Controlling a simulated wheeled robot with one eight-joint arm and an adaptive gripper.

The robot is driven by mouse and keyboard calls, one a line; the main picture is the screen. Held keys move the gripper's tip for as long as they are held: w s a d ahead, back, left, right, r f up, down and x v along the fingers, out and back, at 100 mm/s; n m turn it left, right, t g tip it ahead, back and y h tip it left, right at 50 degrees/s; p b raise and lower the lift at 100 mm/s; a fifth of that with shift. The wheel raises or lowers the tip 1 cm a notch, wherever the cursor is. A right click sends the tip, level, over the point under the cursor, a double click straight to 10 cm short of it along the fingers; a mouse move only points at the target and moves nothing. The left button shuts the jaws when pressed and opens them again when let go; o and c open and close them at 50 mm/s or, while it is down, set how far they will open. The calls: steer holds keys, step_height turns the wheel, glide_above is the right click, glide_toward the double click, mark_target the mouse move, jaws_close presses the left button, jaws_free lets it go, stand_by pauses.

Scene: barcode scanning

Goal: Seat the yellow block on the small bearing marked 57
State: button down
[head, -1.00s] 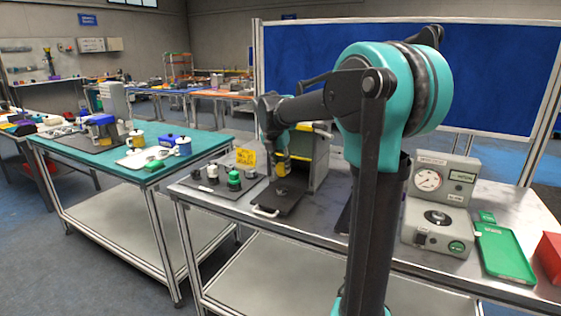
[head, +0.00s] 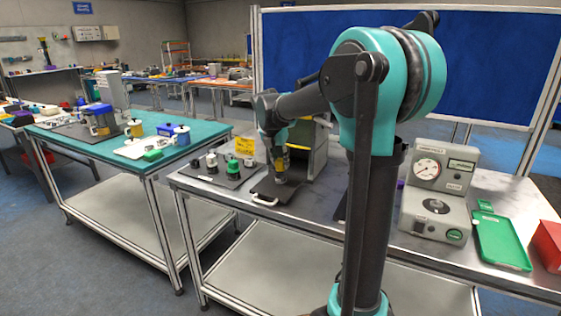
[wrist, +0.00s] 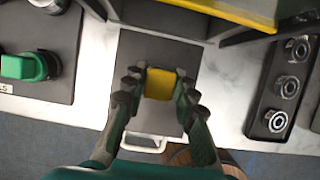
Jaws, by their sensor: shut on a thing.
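My gripper (wrist: 158,88) is shut on the yellow block (wrist: 160,82) in the wrist view, its fingers on the block's left and right sides. In the head view my gripper (head: 280,179) points down, low over a dark plate with a white handle (head: 267,195). The plate (wrist: 142,55) lies under the block in the wrist view. Whether the block touches anything below it cannot be told. No marking 57 is readable, and whatever is directly under the block is hidden. Several round ring-like pieces (wrist: 289,88) sit on a dark strip at the right.
A grey housing with a yellow edge (wrist: 235,10) stands just behind the plate. A dark board with a green knob (wrist: 24,66) is at the left. In the head view a gauge unit (head: 438,190) and a green tray (head: 502,240) stand at the right.

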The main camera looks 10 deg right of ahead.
steer(key=shift+f, duration=1.05)
stand_by(0.8)
steer(key=c, duration=1.1)
jaws_free()
steer(key=shift+c, duration=0.2)
steer(key=shift+o, duration=0.4)
steer(key=shift+o, duration=1.2)
steer(key=shift+r, duration=3.7)
